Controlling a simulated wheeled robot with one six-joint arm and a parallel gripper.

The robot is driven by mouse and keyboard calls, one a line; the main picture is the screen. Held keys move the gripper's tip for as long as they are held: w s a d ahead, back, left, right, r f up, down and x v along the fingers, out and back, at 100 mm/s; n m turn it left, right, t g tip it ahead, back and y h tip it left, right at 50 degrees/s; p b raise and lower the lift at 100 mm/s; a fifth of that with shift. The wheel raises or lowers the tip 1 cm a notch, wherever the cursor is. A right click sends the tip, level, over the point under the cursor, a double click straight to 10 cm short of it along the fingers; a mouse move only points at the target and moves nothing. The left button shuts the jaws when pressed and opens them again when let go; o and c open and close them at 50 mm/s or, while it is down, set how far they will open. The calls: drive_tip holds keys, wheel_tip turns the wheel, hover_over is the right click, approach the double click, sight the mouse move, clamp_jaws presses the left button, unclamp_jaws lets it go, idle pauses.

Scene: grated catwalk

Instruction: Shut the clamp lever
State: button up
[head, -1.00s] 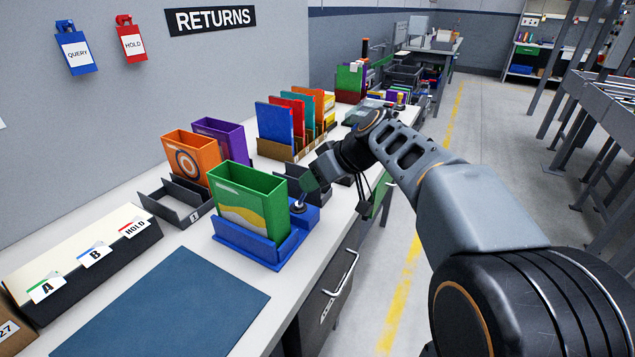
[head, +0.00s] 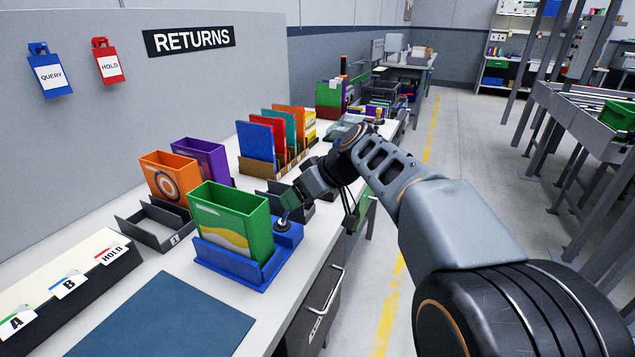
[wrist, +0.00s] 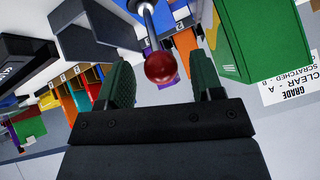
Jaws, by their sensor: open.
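The clamp lever is a metal rod with a dark red ball knob (wrist: 160,67) in the wrist view. The knob lies between the two dark green fingers of my open gripper (wrist: 160,78), with gaps visible on both sides. In the head view, my gripper (head: 290,198) is just above the clamp's round metal base (head: 282,225). This base sits on the right end of a blue holder (head: 228,264). A green case (head: 225,222) with a yellow wave stands upright in the holder. My gripper hides most of the lever in the head view.
An orange case (head: 165,177) and a purple case (head: 212,160) stand behind the green one. An empty dark rack (head: 150,235) is at left. A row of coloured folders (head: 265,140) stands farther back. A blue mat (head: 170,315) covers the front of the bench.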

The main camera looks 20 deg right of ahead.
drive_tip(key=p+v, duration=0.1)
drive_tip(key=v, duration=1.2)
drive_tip(key=shift+p, duration=0.3)
drive_tip(key=shift+s, duration=0.15)
